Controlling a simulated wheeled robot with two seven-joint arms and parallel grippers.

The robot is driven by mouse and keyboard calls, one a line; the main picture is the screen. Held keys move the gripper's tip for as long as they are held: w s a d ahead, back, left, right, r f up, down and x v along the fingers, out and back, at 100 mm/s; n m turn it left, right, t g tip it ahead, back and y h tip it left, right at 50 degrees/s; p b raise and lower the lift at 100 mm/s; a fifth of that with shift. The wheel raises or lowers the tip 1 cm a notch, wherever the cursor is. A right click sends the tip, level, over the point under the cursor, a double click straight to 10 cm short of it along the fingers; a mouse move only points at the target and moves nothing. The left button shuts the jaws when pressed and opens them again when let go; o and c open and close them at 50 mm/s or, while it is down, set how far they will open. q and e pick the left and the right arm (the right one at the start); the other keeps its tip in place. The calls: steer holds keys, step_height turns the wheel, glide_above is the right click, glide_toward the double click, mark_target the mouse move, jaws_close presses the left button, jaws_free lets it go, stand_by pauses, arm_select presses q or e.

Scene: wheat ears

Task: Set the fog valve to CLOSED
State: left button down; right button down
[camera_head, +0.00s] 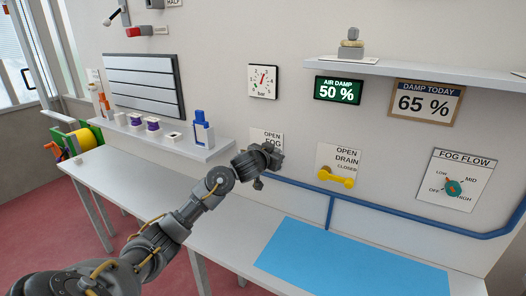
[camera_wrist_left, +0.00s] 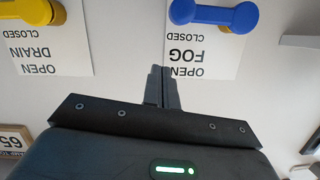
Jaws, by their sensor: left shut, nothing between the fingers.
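The fog valve has a blue handle (camera_wrist_left: 215,14) with rounded ends, on a white sign (camera_wrist_left: 205,62) reading OPEN, FOG and CLOSED. In the left wrist view, which shows the wall upside down, the handle lies nearly level beside the word CLOSED. In the head view the top of the fog sign (camera_head: 267,135) shows, and my left gripper hides the handle. My left gripper (camera_head: 274,160) is shut and empty in front of that sign; its fingers (camera_wrist_left: 162,86) show in the wrist view, apart from the handle in the picture. My right gripper is not in view.
A yellow drain valve handle (camera_head: 336,178) is on the right, beside its CLOSED label. Further right is a FOG FLOW dial (camera_head: 453,188). A blue pipe (camera_head: 400,221) runs along the wall. A shelf (camera_head: 178,143) with bottles and small boxes is on the left. A blue mat (camera_head: 350,262) lies on the table.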

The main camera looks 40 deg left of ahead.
arm_select(q)
steer(key=v, duration=0.7)
steer(key=shift+s+p, duration=0.4)
steer(key=shift+p, duration=0.05)
steer(key=shift+d+f, duration=0.1)
steer(key=shift+f, duration=0.05)
